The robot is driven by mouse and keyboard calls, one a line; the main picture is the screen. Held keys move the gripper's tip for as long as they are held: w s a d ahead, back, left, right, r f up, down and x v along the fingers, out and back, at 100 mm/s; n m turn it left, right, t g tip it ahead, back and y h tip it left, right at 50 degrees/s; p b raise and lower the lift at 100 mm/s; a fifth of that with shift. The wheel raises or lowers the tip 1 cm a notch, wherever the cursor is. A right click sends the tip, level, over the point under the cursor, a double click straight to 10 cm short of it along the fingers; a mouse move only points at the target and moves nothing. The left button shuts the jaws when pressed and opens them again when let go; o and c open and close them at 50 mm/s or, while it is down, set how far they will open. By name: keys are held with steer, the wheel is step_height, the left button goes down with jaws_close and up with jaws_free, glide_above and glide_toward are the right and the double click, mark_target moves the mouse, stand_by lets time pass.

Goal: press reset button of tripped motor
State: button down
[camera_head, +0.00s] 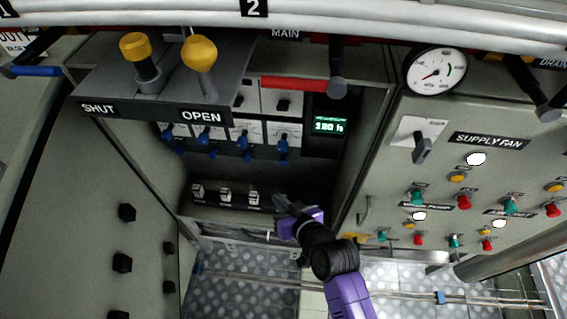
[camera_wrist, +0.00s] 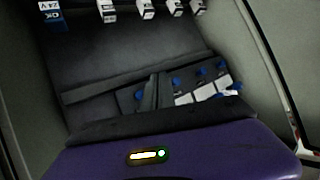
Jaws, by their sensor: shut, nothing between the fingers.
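An open cabinet recess holds a lower row of small white-faced modules (camera_head: 225,194) and an upper row of white units with blue knobs (camera_head: 245,133). Which motor is tripped, and which part is a reset button, cannot be told. My gripper (camera_head: 280,203) is shut and empty, just right of the lower row and in front of the recess. In the wrist view, the shut fingers (camera_wrist: 150,92) point into the dark recess. The white modules (camera_wrist: 147,9) show along the top there, and the blue-knobbed units (camera_wrist: 200,85) lie partly hidden behind the gripper body.
A lit green display (camera_head: 330,124) sits right of the upper row. A Supply Fan panel (camera_head: 485,143) with colored buttons and lamps stands at right. Yellow-knobbed levers (camera_head: 199,53) and a red handle (camera_head: 300,83) overhang the recess. The open door (camera_head: 75,220) is at left.

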mark_target(284, 161)
steer(key=w+b, duration=0.4)
steer(key=w, duration=0.4)
steer(key=shift+w+d, duration=0.15)
steer(key=shift+w, duration=0.05)
steer(key=shift+w, duration=0.1)
stand_by(1.8)
steer(key=shift+w, duration=0.35)
steer(key=shift+w+b, duration=0.45)
steer(key=shift+b, duration=0.05)
stand_by(0.7)
steer(key=shift+s, duration=0.1)
steer(key=shift+s+p, duration=0.5)
steer(key=shift+s, duration=0.3)
